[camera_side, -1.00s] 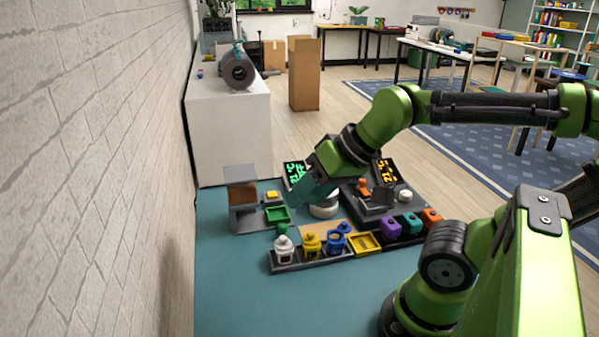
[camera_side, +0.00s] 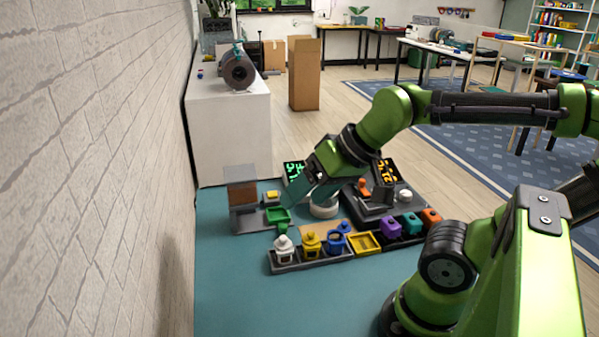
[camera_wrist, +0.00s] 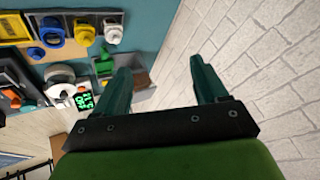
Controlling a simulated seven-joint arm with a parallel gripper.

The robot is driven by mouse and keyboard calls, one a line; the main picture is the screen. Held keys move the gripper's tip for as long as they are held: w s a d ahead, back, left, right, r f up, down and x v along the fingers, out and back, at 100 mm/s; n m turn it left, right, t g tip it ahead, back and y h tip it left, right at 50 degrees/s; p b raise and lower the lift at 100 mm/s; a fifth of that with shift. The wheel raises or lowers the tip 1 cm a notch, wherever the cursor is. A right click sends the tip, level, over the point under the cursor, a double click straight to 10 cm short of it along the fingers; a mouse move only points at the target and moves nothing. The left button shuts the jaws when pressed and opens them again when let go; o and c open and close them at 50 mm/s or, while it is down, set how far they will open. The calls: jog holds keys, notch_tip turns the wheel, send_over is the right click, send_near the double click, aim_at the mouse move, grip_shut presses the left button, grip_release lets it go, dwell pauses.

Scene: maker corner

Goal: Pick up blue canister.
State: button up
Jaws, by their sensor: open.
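The blue canister (camera_side: 336,242) stands upright in the front rack between the yellow canister (camera_side: 311,242) and the yellow tray (camera_side: 364,243). It also shows in the wrist view (camera_wrist: 52,32), near the top left. My gripper (camera_side: 289,200) is above the work area, behind and to the left of the canister and apart from it. In the wrist view my gripper (camera_wrist: 160,72) has its two teal fingers wide apart, with nothing between them. The canister lies outside the fingers, to the left.
A white canister (camera_side: 284,249) stands left of the yellow one. The brick wall (camera_side: 95,170) bounds the left. The front of the teal mat (camera_side: 290,305) is clear.

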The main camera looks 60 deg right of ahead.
jog(key=n+g+h, duration=0.2)
jog(key=n+g, duration=0.5)
jog(key=n, duration=0.4)
send_over(338, 238)
jog(key=a, duration=0.2)
notch_tip(338, 238, down, 6)
jog(key=f, duration=1.1)
jog(key=shift+s+d+f, duration=0.15)
jog(key=shift+d+f, duration=0.05)
notch_tip(338, 238, down, 5)
jog(key=shift+s+f, duration=0.1)
jog(key=shift+f, duration=0.05)
jog(key=shift+d, duration=0.1)
jog(key=c, duration=0.8)
